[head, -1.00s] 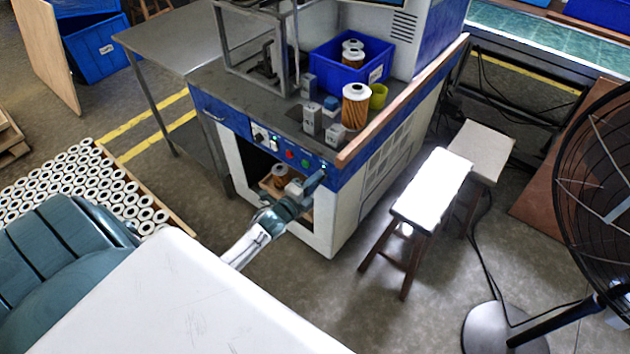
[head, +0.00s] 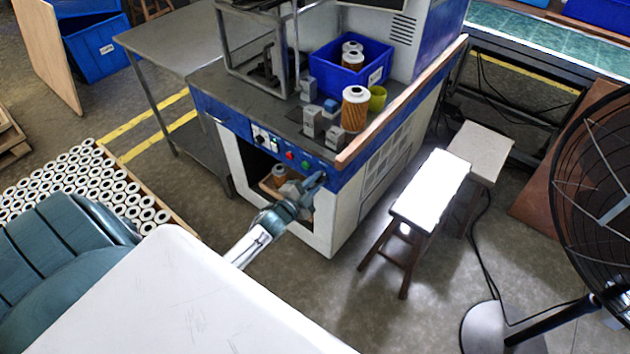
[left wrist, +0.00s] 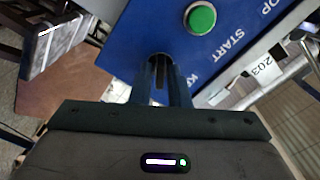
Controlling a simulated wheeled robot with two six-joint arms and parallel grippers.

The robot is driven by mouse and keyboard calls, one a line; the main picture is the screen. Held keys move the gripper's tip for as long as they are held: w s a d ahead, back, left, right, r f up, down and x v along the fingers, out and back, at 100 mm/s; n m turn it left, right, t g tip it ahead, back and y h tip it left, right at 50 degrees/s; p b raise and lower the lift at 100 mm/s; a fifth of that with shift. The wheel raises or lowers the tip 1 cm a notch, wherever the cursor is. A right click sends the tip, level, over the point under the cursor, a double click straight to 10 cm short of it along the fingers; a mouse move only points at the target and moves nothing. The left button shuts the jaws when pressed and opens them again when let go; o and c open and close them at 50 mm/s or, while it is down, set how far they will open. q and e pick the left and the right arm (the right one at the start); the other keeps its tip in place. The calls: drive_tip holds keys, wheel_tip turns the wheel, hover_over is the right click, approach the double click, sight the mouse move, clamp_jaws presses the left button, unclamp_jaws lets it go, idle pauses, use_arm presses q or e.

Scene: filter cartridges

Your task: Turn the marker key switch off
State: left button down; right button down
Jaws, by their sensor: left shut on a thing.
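The marker's blue front panel (head: 285,150) carries a row of controls. My left gripper (head: 317,180) is at the right end of this panel, below and right of the green button (head: 306,163). In the left wrist view my left gripper's fingers (left wrist: 161,78) are closed together at the panel, on the key switch. A partly covered label starting with K is beside the fingers. The green START button (left wrist: 201,18) is clear of them. My right gripper is not in view.
A red button (head: 289,155) and a black knob (head: 259,134) are further left on the panel. Filter cartridges (head: 355,108) and a blue bin (head: 385,60) stand on the marker's top. Stools (head: 432,190) and a fan (head: 605,190) are to the right.

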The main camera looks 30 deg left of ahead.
use_arm(q)
drive_tip(key=n+p, duration=0.3)
drive_tip(key=n, duration=0.8)
drive_tip(key=shift+n, duration=0.3)
idle(0.4)
drive_tip(key=c, duration=1.5)
unclamp_jaws()
drive_tip(key=shift+c, duration=0.2)
drive_tip(key=shift+s, duration=0.1)
drive_tip(key=s+b, duration=0.2)
drive_tip(key=s, duration=0.8)
drive_tip(key=shift+s+a, duration=0.3)
drive_tip(key=shift+a, duration=0.15)
